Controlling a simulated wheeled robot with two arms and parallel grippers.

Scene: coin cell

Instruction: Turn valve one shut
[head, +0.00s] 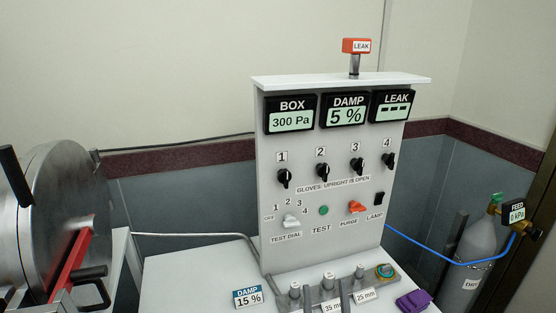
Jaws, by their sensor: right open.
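Valve one is the black knob (284,178) under the number 1 on the white panel (270,215) in the head view. Its pointer looks roughly upright, and no gripper touches it. A strip below the valve row reads "GLOVES: UPRIGHT IS OPEN". My left gripper is not in view.
Black knobs two (322,171), three (357,166) and four (388,161) sit close by. Below are a white test dial (291,220) and an orange purge switch (356,206). Metal posts (295,291) and a purple item (413,301) crowd the bench front. A round metal door (60,205) stands left.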

